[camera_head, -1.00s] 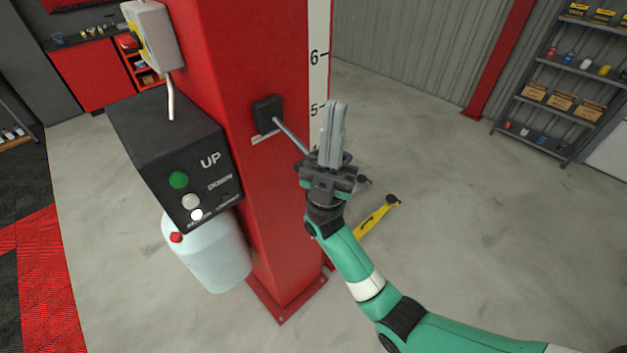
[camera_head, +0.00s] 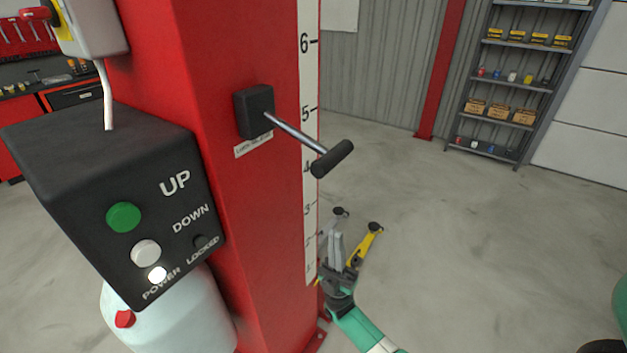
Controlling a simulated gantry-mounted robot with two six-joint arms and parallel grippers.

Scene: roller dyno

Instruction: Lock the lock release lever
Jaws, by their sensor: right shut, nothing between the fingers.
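The lock release lever (camera_head: 298,131) is a metal rod with a black grip (camera_head: 333,158) at its end. It sticks out to the right and slopes down from a black box (camera_head: 254,111) on the red post (camera_head: 213,150). My left gripper is not in view.
A black control box (camera_head: 60,160) with UP, DOWN, POWER and LOCKED markings is left of the lever. A white tank (camera_head: 185,320) sits below it. Yellow (camera_head: 365,245) and grey lift arms lie low behind my right gripper. A shelf (camera_head: 525,80) stands far back right.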

